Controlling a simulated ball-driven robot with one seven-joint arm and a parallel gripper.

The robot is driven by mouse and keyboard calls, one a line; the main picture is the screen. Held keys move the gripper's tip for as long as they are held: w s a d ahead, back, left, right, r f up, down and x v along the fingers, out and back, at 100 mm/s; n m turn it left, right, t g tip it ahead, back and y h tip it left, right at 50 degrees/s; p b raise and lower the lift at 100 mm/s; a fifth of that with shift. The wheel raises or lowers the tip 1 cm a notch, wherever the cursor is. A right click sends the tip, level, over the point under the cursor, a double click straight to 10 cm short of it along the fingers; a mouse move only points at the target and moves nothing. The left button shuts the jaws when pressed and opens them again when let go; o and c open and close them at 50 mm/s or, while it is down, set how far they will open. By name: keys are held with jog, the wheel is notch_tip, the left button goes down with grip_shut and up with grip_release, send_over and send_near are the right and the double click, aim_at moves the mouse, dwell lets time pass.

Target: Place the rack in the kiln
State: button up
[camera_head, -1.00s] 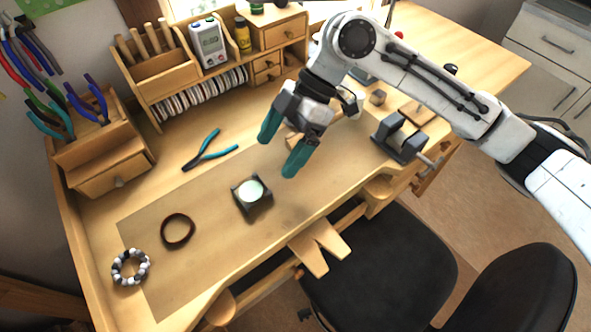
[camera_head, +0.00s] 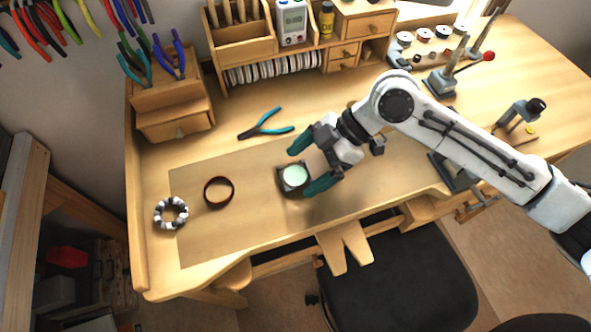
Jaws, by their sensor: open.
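A small dark square rack (camera_head: 283,186) lies on the workbench mat, with a round pale green piece (camera_head: 296,176) on it. My gripper (camera_head: 304,168) is open, its two teal fingers apart. One finger is beyond the rack's far side and the other is by its near right side. I cannot tell whether the fingers touch it or are still above it. I cannot make out a kiln in this view.
A dark bracelet (camera_head: 219,191) and a black-and-white beaded ring (camera_head: 171,213) lie left of the rack. Teal-handled pliers (camera_head: 266,124) lie behind it. A wooden organizer (camera_head: 240,43) and a plier stand (camera_head: 172,104) line the back. The mat's front left is bare.

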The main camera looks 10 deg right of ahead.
jog(key=shift+x, duration=0.95)
jog(key=c, duration=1.1)
jog(key=shift+r, duration=0.1)
jog(key=shift+c, duration=0.2)
